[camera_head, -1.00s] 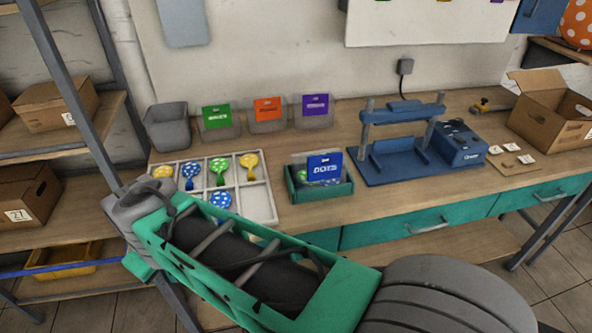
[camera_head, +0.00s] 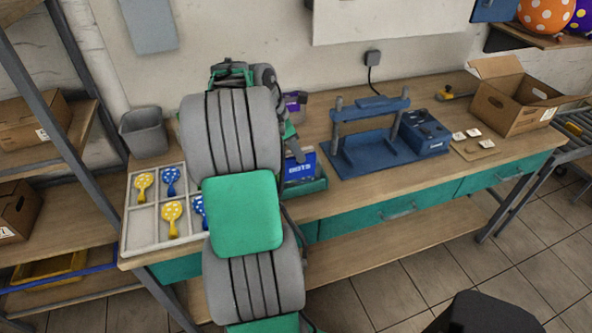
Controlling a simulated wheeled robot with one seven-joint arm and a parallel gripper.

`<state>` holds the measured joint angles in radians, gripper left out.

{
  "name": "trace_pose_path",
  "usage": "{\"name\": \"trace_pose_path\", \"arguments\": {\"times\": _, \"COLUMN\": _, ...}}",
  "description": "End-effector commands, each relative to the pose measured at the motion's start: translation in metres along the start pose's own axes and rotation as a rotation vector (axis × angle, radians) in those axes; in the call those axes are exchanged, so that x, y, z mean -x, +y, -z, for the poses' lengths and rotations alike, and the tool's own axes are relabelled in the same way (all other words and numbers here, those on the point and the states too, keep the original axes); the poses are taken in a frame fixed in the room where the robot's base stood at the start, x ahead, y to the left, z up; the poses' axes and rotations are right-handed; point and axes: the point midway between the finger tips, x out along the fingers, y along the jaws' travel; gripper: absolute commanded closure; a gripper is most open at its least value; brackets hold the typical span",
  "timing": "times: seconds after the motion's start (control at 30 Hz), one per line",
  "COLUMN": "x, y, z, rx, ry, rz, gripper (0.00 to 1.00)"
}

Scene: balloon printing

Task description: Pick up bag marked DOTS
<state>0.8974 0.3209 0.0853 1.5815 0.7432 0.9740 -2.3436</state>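The blue bag marked DOTS (camera_head: 301,168) stands upright in a small green tray (camera_head: 316,186) on the workbench. Its left side is hidden behind my arm. My gripper (camera_head: 294,148) shows only in part beyond my arm, close above the bag's top left. I cannot tell whether it touches the bag, and its finger opening is not clear.
A blue press (camera_head: 370,135) stands right of the bag, with an open cardboard box (camera_head: 515,100) farther right.

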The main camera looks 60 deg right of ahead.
Motion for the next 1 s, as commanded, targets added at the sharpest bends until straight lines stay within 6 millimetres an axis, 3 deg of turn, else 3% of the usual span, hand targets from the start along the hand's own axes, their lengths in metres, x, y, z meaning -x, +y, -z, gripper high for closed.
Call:
{"name": "trace_pose_path", "arguments": {"times": 0.1, "x": -0.023, "y": -0.001, "z": 0.001, "rx": 0.0, "ry": 0.0, "rz": 0.003, "gripper": 0.64}}
{"name": "trace_pose_path", "arguments": {"times": 0.2, "x": -0.033, "y": 0.0, "z": 0.002, "rx": 0.0, "ry": 0.0, "rz": 0.001, "gripper": 0.64}}
{"name": "trace_pose_path", "arguments": {"times": 0.43, "x": -0.034, "y": 0.0, "z": 0.002, "rx": 0.001, "ry": 0.0, "rz": -0.001, "gripper": 0.64}}
{"name": "trace_pose_path", "arguments": {"times": 0.87, "x": -0.034, "y": 0.0, "z": 0.003, "rx": 0.001, "ry": 0.0, "rz": -0.001, "gripper": 1.0}}
{"name": "trace_pose_path", "arguments": {"times": 1.0, "x": -0.034, "y": 0.0, "z": 0.003, "rx": 0.001, "ry": 0.0, "rz": -0.001, "gripper": 1.0}}
